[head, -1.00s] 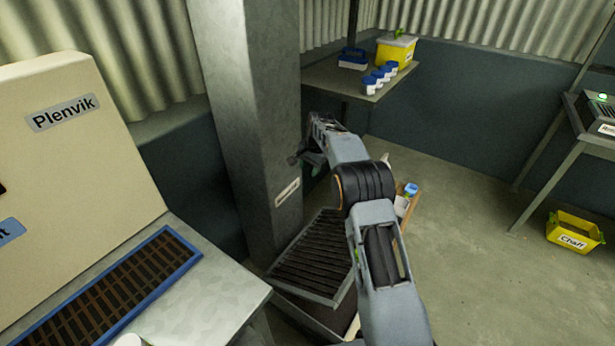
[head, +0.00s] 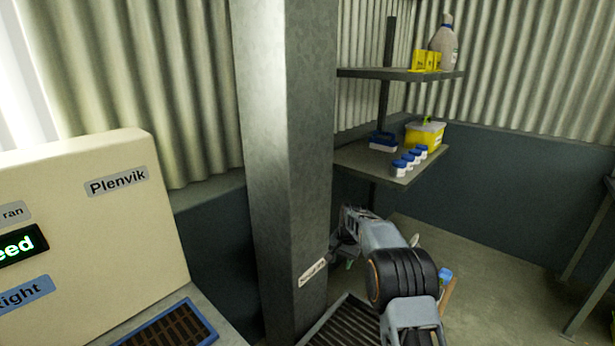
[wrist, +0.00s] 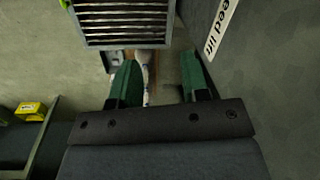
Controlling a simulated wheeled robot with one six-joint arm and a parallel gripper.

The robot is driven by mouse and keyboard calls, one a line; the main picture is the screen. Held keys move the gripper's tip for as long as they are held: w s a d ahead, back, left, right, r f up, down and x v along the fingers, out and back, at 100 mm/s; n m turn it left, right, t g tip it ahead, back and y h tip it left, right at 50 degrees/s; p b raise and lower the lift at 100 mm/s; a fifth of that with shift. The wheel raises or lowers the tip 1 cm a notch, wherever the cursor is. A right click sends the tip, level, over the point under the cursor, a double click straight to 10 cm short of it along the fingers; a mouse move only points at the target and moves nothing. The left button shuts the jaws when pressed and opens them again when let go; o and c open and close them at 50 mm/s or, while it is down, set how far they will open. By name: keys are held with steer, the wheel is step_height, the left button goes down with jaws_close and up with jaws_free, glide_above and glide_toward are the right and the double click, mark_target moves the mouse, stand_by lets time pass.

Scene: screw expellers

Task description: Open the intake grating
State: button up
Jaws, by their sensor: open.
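A dark slatted grating (head: 352,322) with a grey frame is at the foot of the grey column (head: 290,150), cut off by the bottom edge of the head view. In the head view my arm largely hides the gripper beside the column.
The cream "Plenvik" machine (head: 95,215) stands at left, with a blue-framed grate (head: 170,328) before it. Behind my arm, a shelf (head: 375,165) holds several blue-capped jars and a yellow box (head: 424,136). Open floor (head: 505,265) lies to the right.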

steer(key=s+r+n+t+p, duration=0.1)
steer(key=s+r+n+p, duration=0.1)
steer(key=s+r, duration=0.5)
steer(key=s+d+r+n+t+p, duration=0.1)
steer(key=s+r+p, duration=0.4)
steer(key=s, duration=1.1)
steer(key=s+d+r+n+t+h+p, duration=0.1)
steer(key=s+r+n+p, duration=0.2)
steer(key=s+r, duration=0.8)
steer(key=shift+s+r+p, duration=0.2)
steer(key=shift+s+p, duration=0.15)
steer(key=shift+s, duration=0.35)
steer(key=shift+a, duration=0.15)
